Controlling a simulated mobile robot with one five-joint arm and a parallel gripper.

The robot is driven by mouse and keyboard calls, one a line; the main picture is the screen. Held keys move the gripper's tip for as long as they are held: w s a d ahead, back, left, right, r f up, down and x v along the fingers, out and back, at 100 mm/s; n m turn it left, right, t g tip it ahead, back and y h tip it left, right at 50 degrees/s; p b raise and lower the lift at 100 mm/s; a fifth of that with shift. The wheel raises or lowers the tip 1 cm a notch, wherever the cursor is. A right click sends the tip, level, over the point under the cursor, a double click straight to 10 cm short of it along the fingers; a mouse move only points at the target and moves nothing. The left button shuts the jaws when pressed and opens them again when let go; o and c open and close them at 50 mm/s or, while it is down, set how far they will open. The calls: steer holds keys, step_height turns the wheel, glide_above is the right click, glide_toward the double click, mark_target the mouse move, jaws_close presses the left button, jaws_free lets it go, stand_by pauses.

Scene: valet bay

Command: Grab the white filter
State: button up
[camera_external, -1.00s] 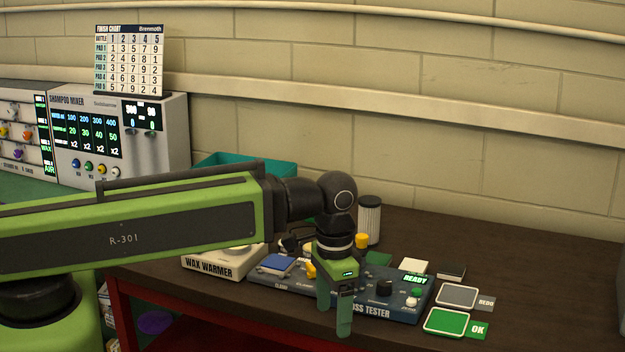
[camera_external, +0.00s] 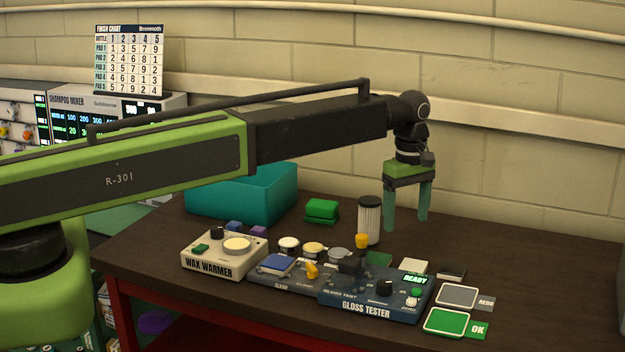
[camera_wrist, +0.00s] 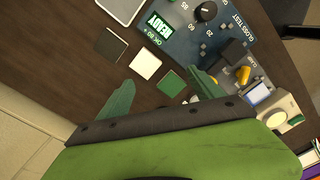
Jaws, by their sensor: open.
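The white filter (camera_external: 369,222) is a pleated white cylinder with a black top cap. It stands upright on the dark bench, behind the gloss tester. My gripper (camera_external: 406,226) is open and empty, with its green fingers pointing down. In the external view it hangs just to the right of the filter, apart from it in the picture; its exact depth against the filter is hard to tell. In the wrist view both fingers (camera_wrist: 160,92) are spread, and I cannot make out the filter there.
The gloss tester (camera_external: 375,304) and wax warmer (camera_external: 222,262) stand in front. A teal bin (camera_external: 245,197) and green blocks (camera_external: 321,211) are left of the filter. Small square pads (camera_external: 413,266) lie in front of my gripper. The bench to the right is clear.

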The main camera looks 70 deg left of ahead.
steer(key=w+a+r+n+p, duration=0.1)
steer(key=w+a+r+p, duration=0.15)
steer(key=a, duration=0.35)
steer(key=w+a+r+n+p, duration=0.1)
steer(key=a+r+p, duration=0.1)
steer(key=a+r, duration=0.3)
steer(key=p, duration=0.1)
glide_above(372, 199)
steer(key=shift+n, duration=0.3)
step_height(372, 199, down, 12)
steer(key=b, duration=1.2)
steer(key=shift+s+d+f, duration=0.1)
steer(key=shift+d+f, duration=0.05)
steer(key=shift+f, duration=0.05)
steer(key=f+b, duration=0.5)
steer(key=shift+s+f+b, duration=0.15)
steer(key=shift+s+b, duration=0.05)
steer(key=shift+b, duration=0.2)
steer(key=shift+r, duration=0.2)
steer(key=shift+c, duration=0.5)
steer(key=c, duration=1.5)
